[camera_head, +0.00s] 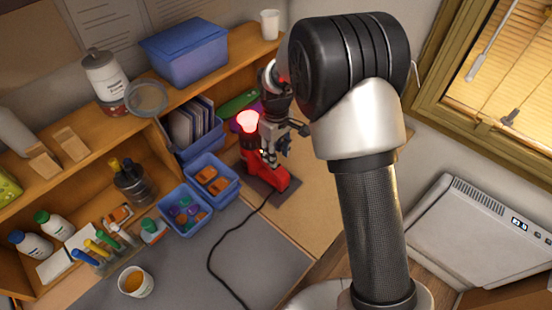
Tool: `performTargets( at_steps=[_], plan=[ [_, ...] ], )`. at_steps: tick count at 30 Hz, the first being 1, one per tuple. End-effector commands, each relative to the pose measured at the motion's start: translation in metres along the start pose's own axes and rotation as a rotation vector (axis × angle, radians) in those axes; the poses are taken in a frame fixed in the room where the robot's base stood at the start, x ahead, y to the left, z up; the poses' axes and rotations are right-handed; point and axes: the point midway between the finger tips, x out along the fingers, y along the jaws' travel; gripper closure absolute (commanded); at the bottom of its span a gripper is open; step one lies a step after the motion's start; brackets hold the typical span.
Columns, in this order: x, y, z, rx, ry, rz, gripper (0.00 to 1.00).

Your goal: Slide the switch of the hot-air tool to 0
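The red hot-air tool (262,165) stands on a dark base plate on the bench, and its upper end glows pinkish red. A black cord runs from it across the grey mat. My gripper (282,147) is at the tool's right side, close against its body. My arm covers the area to the right of it. The fingers are small and partly merged with the tool in view, so I cannot tell whether they touch it or how far apart they are. The switch and its position are too small to make out.
Blue bins (185,208) with small parts stand left of the tool. A blue box (184,51) and a white cup (270,24) are on the shelf above. A paper cup (135,281) stands on the grey mat (205,275), whose middle holds only the cord.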

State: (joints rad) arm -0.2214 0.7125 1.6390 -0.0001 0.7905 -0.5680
Motion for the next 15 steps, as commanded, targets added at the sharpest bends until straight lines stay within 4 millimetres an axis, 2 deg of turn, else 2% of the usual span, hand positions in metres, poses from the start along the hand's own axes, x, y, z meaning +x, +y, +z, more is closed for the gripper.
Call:
performTargets(
  at_steps=[1, 6, 15],
  plan=[
    [0.009, 0.0, 0.0, 0.0, -0.002, -0.001, 0.66],
    [0.025, 0.0, 0.0, 0.0, 0.0, 0.0, 0.66],
    [0.029, 0.0, 0.0, 0.0, 0.0, 0.0, 0.66]
  ],
)
